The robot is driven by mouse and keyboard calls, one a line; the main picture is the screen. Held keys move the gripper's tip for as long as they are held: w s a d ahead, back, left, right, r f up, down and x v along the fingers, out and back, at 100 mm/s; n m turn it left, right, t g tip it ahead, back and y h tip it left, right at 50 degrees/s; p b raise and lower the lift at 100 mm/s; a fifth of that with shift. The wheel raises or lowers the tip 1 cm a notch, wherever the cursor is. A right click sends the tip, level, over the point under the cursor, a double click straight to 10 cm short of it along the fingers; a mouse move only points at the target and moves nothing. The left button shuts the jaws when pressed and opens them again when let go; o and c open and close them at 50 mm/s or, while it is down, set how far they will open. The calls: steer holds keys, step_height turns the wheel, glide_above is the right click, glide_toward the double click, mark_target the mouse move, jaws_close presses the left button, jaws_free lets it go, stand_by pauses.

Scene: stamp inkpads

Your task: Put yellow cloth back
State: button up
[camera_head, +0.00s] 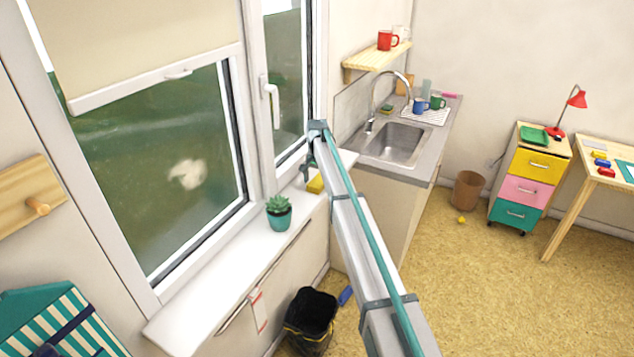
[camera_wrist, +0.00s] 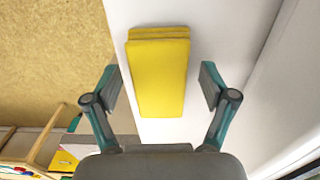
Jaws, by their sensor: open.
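The yellow cloth (camera_wrist: 159,80) lies folded flat on the white windowsill (camera_wrist: 117,18). In the head view a small part of the yellow cloth (camera_head: 316,184) shows beside the end of my arm, on the far part of the sill. My gripper (camera_wrist: 160,85) is open in the wrist view, with one finger on each side of the cloth and a gap to it on both sides. I cannot tell how high the fingers are above the sill. In the head view my arm hides most of the gripper.
A potted succulent (camera_head: 279,213) stands on the sill near the cloth. The window frame (camera_head: 247,110) rises along the sill's left side. A black bucket (camera_head: 311,313) stands on the floor below. A sink (camera_head: 395,143) with a faucet is beyond the sill. Open floor lies right.

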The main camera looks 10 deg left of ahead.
mark_target(317, 182)
step_height(317, 182, up, 12)
steer(key=b, duration=0.3)
steer(key=shift+r+b, duration=0.2)
steer(key=shift+b, duration=0.2)
